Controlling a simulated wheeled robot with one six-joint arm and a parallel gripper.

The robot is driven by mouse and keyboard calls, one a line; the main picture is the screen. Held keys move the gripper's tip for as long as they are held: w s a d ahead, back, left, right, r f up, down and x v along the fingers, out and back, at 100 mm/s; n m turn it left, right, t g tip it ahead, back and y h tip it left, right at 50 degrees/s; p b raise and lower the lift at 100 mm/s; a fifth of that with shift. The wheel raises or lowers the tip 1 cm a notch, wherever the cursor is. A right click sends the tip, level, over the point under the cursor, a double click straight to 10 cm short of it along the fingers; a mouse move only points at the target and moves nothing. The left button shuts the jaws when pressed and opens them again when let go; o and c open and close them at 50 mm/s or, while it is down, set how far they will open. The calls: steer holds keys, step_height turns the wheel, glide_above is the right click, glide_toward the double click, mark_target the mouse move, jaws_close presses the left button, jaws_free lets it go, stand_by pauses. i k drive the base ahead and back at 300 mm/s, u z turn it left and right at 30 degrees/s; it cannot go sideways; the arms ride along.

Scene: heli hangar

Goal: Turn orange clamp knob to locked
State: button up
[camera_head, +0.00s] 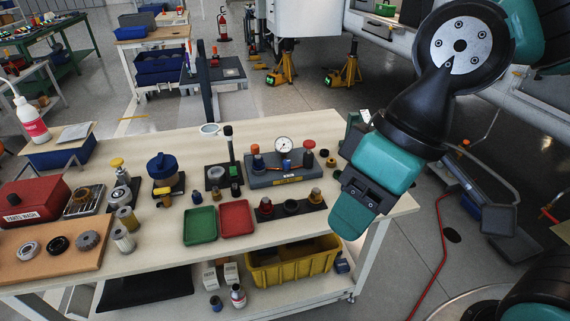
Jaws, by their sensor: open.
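A grey test fixture (272,181) stands on the workbench with a round white dial gauge (284,145). An orange-red knob (309,144) tops its right post and a similar orange knob (255,149) tops its left post. I cannot tell which is the clamp knob, nor read any locked marking.
The workbench (205,262) also holds a green tray (200,225), a red tray (236,218), a black block with several fittings (291,207), a blue-lidded pot (162,168) and a red box (33,203). A yellow bin (292,262) sits on the lower shelf. A red hose (436,250) lies on the floor.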

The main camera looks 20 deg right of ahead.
mark_target(255, 148)
steer(key=u, duration=0.6)
steer(key=i, duration=0.9)
steer(key=z, duration=0.6)
